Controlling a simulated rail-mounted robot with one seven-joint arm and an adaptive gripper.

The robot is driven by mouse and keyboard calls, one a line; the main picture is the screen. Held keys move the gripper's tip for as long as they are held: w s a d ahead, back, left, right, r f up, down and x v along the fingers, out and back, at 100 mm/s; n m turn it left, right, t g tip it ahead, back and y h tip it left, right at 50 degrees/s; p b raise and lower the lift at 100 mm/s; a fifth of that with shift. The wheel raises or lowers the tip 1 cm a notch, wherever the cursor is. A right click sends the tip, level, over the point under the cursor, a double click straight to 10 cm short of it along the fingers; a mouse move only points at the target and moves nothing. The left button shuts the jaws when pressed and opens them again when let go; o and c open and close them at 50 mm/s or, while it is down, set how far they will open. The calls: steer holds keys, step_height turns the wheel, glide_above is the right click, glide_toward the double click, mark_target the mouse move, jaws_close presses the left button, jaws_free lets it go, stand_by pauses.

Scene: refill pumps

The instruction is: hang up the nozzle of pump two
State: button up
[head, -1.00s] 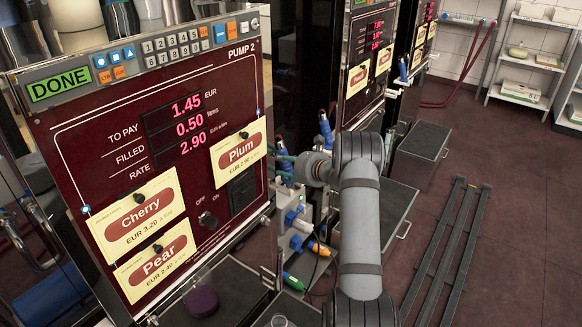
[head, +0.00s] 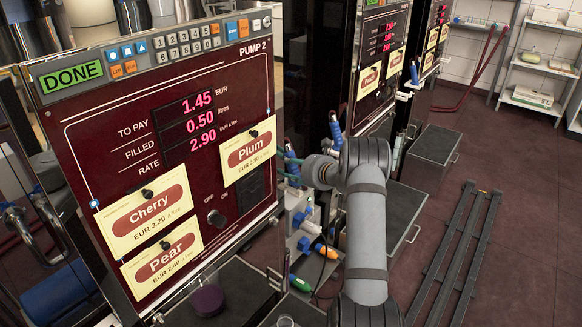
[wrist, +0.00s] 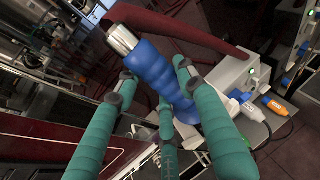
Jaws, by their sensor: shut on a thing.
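The pump two nozzle is a blue ribbed grip (wrist: 165,78) with a metal end (wrist: 121,38), tilted across the wrist view. My gripper (wrist: 153,77) has teal fingers and is shut on the blue grip. The metal end sticks out free toward the upper left. In the head view my gripper (head: 288,170) is beside the right edge of the pump 2 panel (head: 222,185), partly hidden by it. The panel shows DONE and Plum, Cherry and Pear cards. I cannot make out the nozzle's holder.
A white box (wrist: 215,90) with blue, white and orange plugs (wrist: 272,103) stands beside the nozzle in the wrist view. Further pumps (head: 385,45) stand behind my arm. A purple-filled cup (head: 207,298) is below the panel. Dark rails (head: 455,250) lie on the open floor at right.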

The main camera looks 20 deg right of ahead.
steer(key=shift+f+b, duration=0.5)
steer(key=shift+f, duration=0.05)
steer(key=o, duration=1)
steer(key=shift+r, duration=0.1)
steer(key=o, duration=0.5)
steer(key=shift+s, duration=0.1)
steer(key=v, duration=1.2)
steer(key=shift+d, duration=0.1)
steer(key=shift+w, duration=0.2)
